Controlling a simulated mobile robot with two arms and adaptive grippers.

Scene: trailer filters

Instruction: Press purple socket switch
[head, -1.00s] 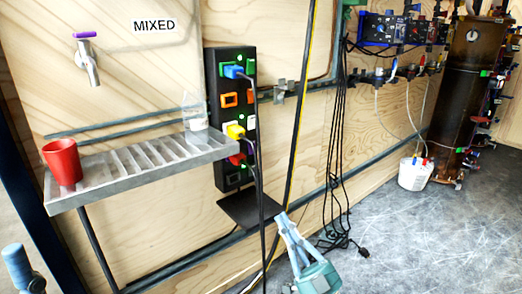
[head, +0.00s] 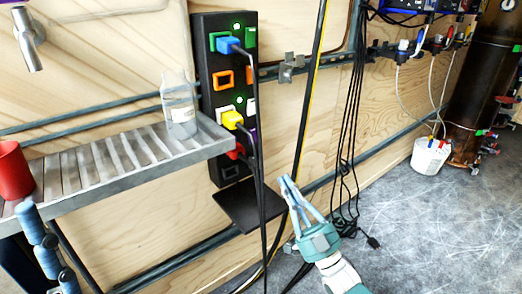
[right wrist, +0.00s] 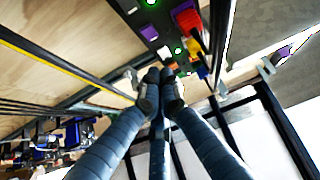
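The black socket panel (head: 205,120) is on the plywood wall in the head view. A purple switch (head: 253,137) shows at its right edge, partly hidden by cables. In the right wrist view a purple square switch (right wrist: 149,33) shows on the panel, beside the red plug (right wrist: 187,20). My right gripper (head: 286,182) is below and to the right of the panel, apart from it, fingers pointing up. Its fingertips (right wrist: 161,90) are together and hold nothing visible. Part of my left gripper (head: 45,245) shows at the lower left; its opening is unclear.
Black cables (head: 260,195) hang from the plugs in front of the panel. A metal drip tray (head: 130,190) holds a clear bottle (head: 179,105) and a red cup (head: 14,170) to the left. A black shelf (head: 236,206) sits below the panel.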

